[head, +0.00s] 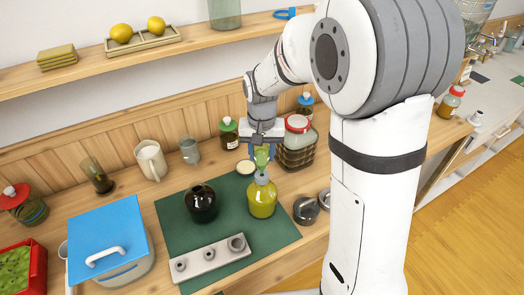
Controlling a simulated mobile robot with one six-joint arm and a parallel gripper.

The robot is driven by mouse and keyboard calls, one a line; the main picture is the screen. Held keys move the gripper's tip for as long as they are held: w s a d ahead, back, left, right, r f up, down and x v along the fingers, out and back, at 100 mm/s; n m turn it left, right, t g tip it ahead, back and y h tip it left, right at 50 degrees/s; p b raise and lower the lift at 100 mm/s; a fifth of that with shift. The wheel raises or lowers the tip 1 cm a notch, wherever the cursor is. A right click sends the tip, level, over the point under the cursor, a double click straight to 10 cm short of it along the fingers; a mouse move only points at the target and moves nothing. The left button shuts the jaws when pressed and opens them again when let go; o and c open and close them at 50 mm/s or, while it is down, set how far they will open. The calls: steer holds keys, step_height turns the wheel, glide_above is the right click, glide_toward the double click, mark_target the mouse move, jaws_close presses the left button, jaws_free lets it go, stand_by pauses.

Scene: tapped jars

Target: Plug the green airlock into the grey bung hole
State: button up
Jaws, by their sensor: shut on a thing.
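My gripper (262,138) points down over the green mat and is shut on the green airlock (262,157). The airlock hangs upright below the jaws, directly above the neck of a yellow-green jar (262,201). A pale grey bung (261,178) appears to sit in that jar's neck. The airlock's lower end overlaps the bung in this view; I cannot tell whether it is in the hole or just above it. A dark jar (201,205) stands to the left on the same mat. The bung's hole is hidden.
The green mat (170,215) also bears a grey block with several holes (210,259) at the front. A round lid (245,167) lies behind the jars. A wire-basket jar (297,145) stands close behind right, dark round tins (306,210) at right, a blue-lidded box (108,245) at left.

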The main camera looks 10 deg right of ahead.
steer(key=shift+f+b, duration=1.2)
steer(key=shift+f, duration=0.2)
stand_by(0.4)
steer(key=o, duration=1.2)
steer(key=shift+c, duration=0.2)
steer(key=shift+o, duration=0.6)
steer(key=shift+o, duration=0.8)
steer(key=shift+r, duration=0.25)
steer(key=shift+r+p, duration=1.5)
steer(key=shift+r, duration=0.4)
steer(key=shift+r, duration=0.15)
